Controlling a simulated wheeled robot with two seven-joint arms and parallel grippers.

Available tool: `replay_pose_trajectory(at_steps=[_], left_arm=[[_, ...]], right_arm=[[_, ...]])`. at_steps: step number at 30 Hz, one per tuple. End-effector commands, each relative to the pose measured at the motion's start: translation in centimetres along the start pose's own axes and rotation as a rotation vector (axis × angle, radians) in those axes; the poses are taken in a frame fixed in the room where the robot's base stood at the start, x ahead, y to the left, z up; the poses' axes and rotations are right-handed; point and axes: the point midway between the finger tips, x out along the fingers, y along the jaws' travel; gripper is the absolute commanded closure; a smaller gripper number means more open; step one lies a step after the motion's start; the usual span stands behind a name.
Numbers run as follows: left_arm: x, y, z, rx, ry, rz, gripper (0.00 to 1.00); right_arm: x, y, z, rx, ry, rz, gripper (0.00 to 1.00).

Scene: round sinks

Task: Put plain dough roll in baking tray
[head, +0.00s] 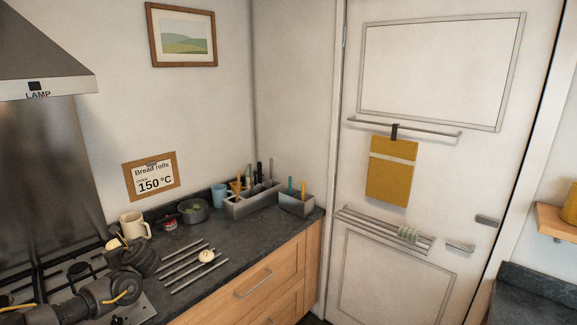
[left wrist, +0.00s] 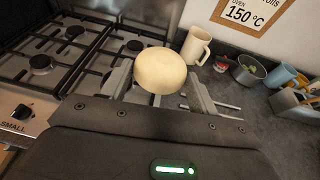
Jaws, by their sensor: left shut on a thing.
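My left gripper (left wrist: 160,92) is shut on a plain pale dough roll (left wrist: 160,70), which it holds above the counter beside the hob in the left wrist view. In the head view my left gripper (head: 118,250) is at the lower left, by the cream mug, with only a small part of the roll (head: 113,243) showing. Another small pale roll (head: 206,256), with dark specks, rests on a rack of metal bars on the counter. I cannot make out a baking tray. My right gripper is not in view.
A gas hob (head: 78,269) is at the left. A cream mug (head: 134,226), a red-labelled tin (head: 170,223), a grey pot (head: 193,211), a blue mug (head: 219,196) and grey utensil holders (head: 253,202) stand along the wall. The metal rack (head: 183,267) lies in front of them.

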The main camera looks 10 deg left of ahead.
Motion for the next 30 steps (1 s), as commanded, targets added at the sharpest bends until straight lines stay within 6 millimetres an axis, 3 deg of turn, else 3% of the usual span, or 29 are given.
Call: replay_pose_trajectory(at_steps=[5, 8, 11, 15, 21, 24, 30], left_arm=[[-4.0, -3.3, 3.5, 0.03, -0.002, -0.133, 0.63], [-7.5, -5.4, 4.9, 0.06, -0.004, -0.226, 0.63], [-12.2, -7.5, 5.8, 0.096, -0.004, -0.341, 0.63], [-20.5, -9.9, 5.8, 0.154, -0.003, -0.528, 0.63], [-30.2, -10.5, 4.3, 0.217, 0.003, -0.742, 0.63], [-33.7, -10.1, 3.7, 0.24, 0.003, -0.82, 0.63], [-38.8, -9.1, 2.8, 0.278, 0.0, -0.938, 0.63]], right_arm=[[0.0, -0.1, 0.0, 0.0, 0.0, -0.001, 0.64], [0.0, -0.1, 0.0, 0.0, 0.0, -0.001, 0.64], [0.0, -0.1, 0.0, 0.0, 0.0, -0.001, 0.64], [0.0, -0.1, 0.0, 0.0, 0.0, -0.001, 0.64], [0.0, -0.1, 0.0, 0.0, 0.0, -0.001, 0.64], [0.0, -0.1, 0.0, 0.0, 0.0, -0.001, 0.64], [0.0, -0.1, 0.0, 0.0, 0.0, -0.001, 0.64]])
